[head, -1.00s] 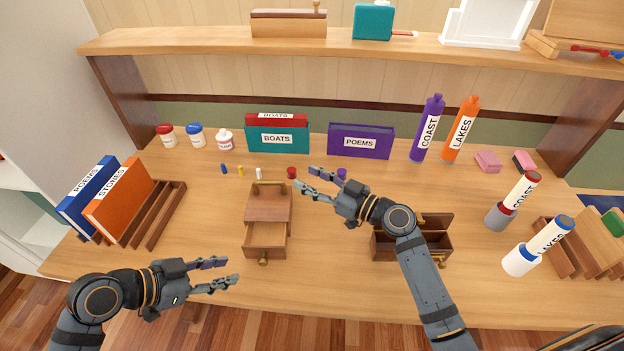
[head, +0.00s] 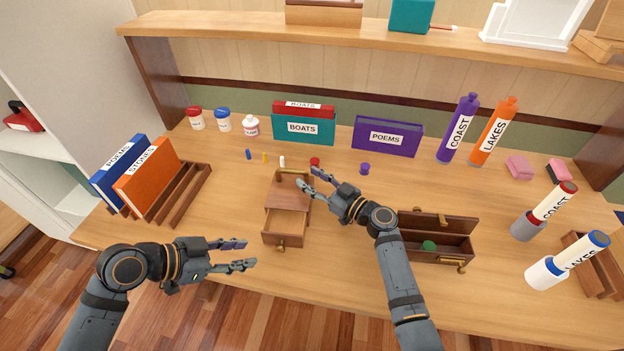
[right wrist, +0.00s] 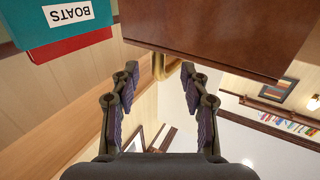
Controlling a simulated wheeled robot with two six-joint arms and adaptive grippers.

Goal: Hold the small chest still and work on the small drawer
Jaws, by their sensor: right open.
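The small chest (head: 290,194) stands on the desk in the head view, a wooden box with a brass handle at its back. Its small drawer (head: 285,223) is pulled out at the front, looks empty and has a brass knob (head: 281,246). My right gripper (head: 306,181) is open at the chest's back right corner. In the right wrist view the chest (right wrist: 220,35) and its brass handle (right wrist: 160,66) are just beyond the open fingers (right wrist: 159,105). My left gripper (head: 250,254) is open and empty, left of and in front of the drawer.
An open long box (head: 437,244) with a green thing inside stands to the right, near my right forearm. A book rack (head: 190,190) is at the left. Small pegs, jars and books line the back. The desk between the rack and drawer is clear.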

